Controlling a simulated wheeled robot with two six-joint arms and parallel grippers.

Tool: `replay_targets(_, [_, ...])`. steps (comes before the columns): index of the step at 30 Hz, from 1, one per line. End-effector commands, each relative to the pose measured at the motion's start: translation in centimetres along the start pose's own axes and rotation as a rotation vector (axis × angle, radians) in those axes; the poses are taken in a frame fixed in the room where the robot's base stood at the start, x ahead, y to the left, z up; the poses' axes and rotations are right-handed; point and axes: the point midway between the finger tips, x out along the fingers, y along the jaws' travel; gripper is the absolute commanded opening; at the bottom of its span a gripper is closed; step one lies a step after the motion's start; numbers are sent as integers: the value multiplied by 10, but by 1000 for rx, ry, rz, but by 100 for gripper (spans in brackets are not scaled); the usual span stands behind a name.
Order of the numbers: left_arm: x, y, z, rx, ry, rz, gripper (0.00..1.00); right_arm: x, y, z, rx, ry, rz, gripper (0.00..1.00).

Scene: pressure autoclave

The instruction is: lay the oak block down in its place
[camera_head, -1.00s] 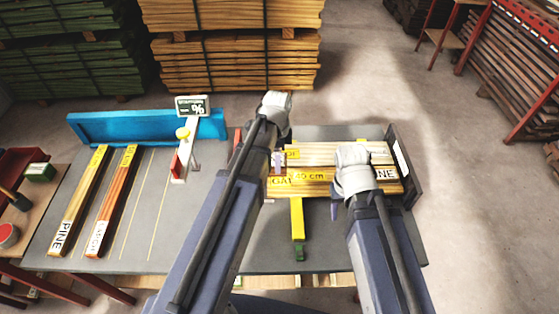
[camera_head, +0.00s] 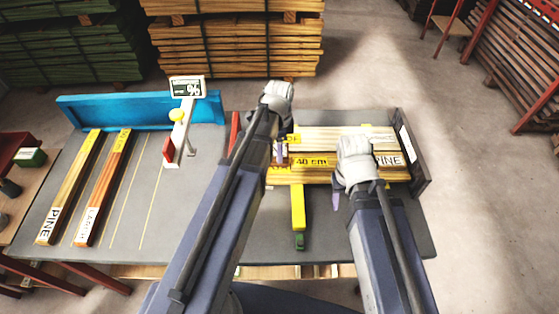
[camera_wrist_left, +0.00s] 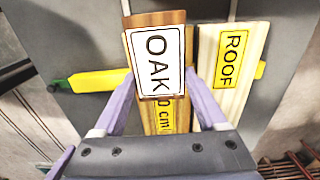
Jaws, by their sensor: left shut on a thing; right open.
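My left gripper (camera_wrist_left: 162,103) is shut on the oak block (camera_wrist_left: 155,17), whose white OAK label faces up in the left wrist view. In the head view the left gripper (camera_head: 280,150) is over the left end of the board stack, and the block is mostly hidden by my arm. A pine block (camera_head: 70,185) and a larch block (camera_head: 105,185) lie side by side on the bench (camera_head: 135,225), with bare, line-marked strips to their right. My right gripper (camera_head: 338,200) is open in front of the stack.
The boards (camera_head: 385,142), with ROOF, 40 cm and PINE labels, lie against a dark end plate (camera_head: 412,150). A yellow bar (camera_head: 298,205) with a green tip sticks out toward me. A meter (camera_head: 187,88) on a stand and a blue rail (camera_head: 130,112) stand at the back.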

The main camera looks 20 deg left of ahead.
Motion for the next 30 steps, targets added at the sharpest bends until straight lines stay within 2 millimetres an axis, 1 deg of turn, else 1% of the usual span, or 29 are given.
replay_targets(5, [3,0,0,0,0,0,2,3,0,0,0,0,0,50])
replay_targets(8, [12,0,0,0,0,0,2,12,-1,-1,0,0,0,50])
replay_targets(12, [30,0,0,0,0,0,2,30,-3,-2,0,0,0,50])
replay_targets(15, [38,0,0,0,1,0,2,38,-4,-2,0,0,0,50])
replay_targets(23, [36,0,0,0,1,0,2,36,-3,-2,0,0,0,50])
replay_targets(28, [41,0,0,0,1,0,2,41,-4,-2,0,0,0,50])
replay_targets(29, [40,0,0,0,1,0,78,39,-4,-2,0,0,0,50])
replay_targets(30, [39,0,0,0,1,0,82,39,-4,-2,0,0,0,50])
